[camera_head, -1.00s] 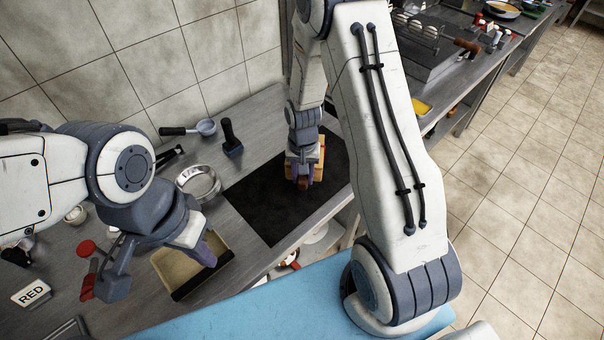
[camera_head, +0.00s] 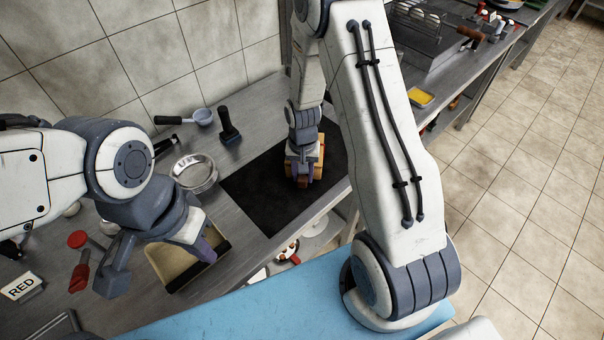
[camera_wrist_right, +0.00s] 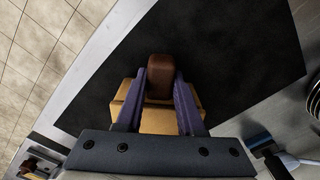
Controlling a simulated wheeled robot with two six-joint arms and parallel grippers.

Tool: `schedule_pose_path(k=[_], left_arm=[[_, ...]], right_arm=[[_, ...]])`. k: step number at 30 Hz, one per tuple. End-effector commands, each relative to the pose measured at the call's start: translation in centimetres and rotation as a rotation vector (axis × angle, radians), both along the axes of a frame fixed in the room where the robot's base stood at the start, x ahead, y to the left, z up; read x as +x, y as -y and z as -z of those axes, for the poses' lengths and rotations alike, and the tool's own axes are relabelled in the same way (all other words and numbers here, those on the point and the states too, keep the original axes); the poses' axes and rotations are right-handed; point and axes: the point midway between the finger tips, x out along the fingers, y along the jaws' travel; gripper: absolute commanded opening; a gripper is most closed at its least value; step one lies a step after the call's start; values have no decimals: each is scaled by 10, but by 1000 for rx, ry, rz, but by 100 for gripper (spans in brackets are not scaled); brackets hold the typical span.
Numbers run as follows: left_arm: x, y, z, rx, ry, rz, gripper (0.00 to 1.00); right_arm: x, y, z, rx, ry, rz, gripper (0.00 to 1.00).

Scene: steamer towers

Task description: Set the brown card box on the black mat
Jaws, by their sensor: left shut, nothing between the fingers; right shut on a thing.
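The brown card box (camera_head: 318,155) is a tan box over the near right part of the black mat (camera_head: 262,205). It also shows in the right wrist view (camera_wrist_right: 155,121), with a darker brown rounded block (camera_wrist_right: 160,77) between my fingers. I cannot tell whether that block is part of the box. My right gripper (camera_wrist_right: 160,92) is shut on it from above, its arm hiding part of the box. Whether the underside touches the mat (camera_wrist_right: 225,45) is hidden.
A red-capped item (camera_head: 79,262) and a RED label (camera_head: 22,287) are at far left. The mat's left part is clear.

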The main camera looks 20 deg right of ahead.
Motion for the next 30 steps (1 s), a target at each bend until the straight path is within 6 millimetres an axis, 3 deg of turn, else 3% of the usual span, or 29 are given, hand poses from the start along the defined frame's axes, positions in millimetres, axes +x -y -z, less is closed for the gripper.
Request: schedule_pose_path(k=[16,17,19,20,30], left_arm=[[0,0,7,0,0,0,0],[0,0,7,0,0,0,0],[0,0,6,0,0,0,0],[0,0,6,0,0,0,0],[0,0,6,0,0,0,0]], right_arm=[[0,0,9,0,1,0,0],[0,0,9,0,1,0,41],[0,0,8,0,1,0,68],[0,0,8,0,1,0,72],[0,0,9,0,-1,0,72]])
